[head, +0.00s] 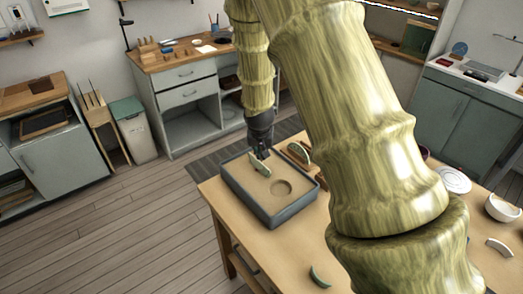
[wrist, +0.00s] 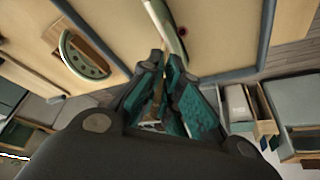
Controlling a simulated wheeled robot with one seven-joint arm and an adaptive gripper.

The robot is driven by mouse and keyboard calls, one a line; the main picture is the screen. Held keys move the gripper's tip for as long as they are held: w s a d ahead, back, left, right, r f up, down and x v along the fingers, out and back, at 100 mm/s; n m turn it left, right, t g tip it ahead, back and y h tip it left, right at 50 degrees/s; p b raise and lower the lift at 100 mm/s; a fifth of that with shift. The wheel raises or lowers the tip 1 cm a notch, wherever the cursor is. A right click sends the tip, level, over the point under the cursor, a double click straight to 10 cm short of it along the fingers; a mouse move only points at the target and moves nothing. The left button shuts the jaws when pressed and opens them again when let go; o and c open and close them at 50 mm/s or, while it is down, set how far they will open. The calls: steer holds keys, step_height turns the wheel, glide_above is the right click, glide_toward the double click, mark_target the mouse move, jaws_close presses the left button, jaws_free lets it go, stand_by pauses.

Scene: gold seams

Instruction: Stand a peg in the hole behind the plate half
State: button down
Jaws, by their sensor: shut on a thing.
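A pale plate half with a green rim (head: 261,166) stands tilted in the sand tray (head: 250,207). My gripper (head: 259,154) is over the tray, at the upper end of this half. In the wrist view the half shows nearly edge-on as a pale strip (wrist: 168,27) running to the tips of my gripper (wrist: 167,62). The jaws are shut on it, though the contact is partly hidden by the fingers. A round hollow (head: 281,187) shows in the sand beside it. I cannot make out a peg or a peg hole in either view.
A green shard (head: 319,276) lies at the table's front. A bowl (head: 503,208), a white plate (head: 453,180) and a pale shard (head: 499,247) are at right.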

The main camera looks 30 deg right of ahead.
steer(key=shift+f, duration=0.75)
stand_by(1.7)
steer(key=shift+r, duration=0.15)
stand_by(0.8)
steer(key=shift+r+p, duration=1.75)
steer(key=shift+r, duration=0.75)
steer(key=shift+f, duration=0.2)
steer(key=shift+f+b, duration=0.8)
steer(key=shift+f, duration=0.75)
steer(key=shift+f, duration=0.45)
